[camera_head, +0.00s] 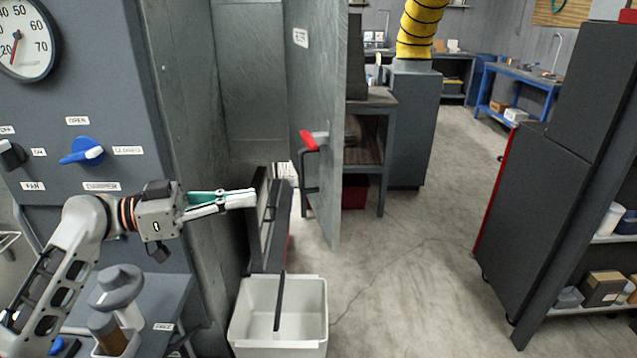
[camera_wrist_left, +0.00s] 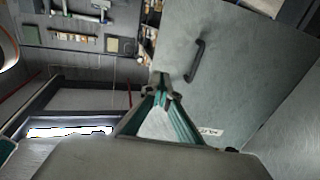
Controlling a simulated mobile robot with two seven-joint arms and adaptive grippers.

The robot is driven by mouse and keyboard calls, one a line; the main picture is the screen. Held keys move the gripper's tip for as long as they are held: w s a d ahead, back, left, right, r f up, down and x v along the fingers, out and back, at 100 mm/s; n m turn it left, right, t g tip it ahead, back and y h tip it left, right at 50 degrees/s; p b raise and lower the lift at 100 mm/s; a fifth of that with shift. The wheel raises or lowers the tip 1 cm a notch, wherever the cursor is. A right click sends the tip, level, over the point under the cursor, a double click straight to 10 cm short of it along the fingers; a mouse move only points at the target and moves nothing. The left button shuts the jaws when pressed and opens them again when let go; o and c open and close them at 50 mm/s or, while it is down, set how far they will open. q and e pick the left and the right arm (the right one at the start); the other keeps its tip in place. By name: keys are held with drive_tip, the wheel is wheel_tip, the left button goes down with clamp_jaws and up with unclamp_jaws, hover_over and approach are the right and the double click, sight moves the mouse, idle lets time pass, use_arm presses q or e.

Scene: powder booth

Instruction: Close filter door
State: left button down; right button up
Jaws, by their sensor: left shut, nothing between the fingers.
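The filter door (camera_head: 322,80) is a tall grey panel that stands open, jutting out from the booth cabinet. It carries a white label, a red-ended latch lever (camera_head: 310,141) and a dark handle (camera_head: 308,172). In the left wrist view, the door (camera_wrist_left: 245,60) fills the upper right, with a dark bar handle (camera_wrist_left: 198,61). My left gripper (camera_head: 254,198) is shut and empty, left of the door and below its lever, apart from the door in the head view. It also shows in the left wrist view (camera_wrist_left: 160,82). My right gripper is out of view.
A white bin (camera_head: 270,345) stands below my left gripper, with a dark bar leaning out of it. The control panel with a blue damper knob (camera_head: 83,151) is at left. A dark cabinet (camera_head: 550,190) stands at right. The middle floor is clear.

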use_arm(q)
drive_tip(key=r, duration=0.1)
drive_tip(key=p, duration=0.3)
approach(332, 183)
drive_tip(key=x, duration=0.5)
drive_tip(key=shift+w+d+r, duration=0.1)
drive_tip(key=shift+w+d, duration=0.15)
drive_tip(key=shift+d, duration=0.05)
drive_tip(key=shift+w+d+p, duration=0.15)
drive_tip(key=shift+d+p, duration=0.15)
drive_tip(key=shift+d, duration=0.25)
drive_tip(key=shift+d, duration=0.15)
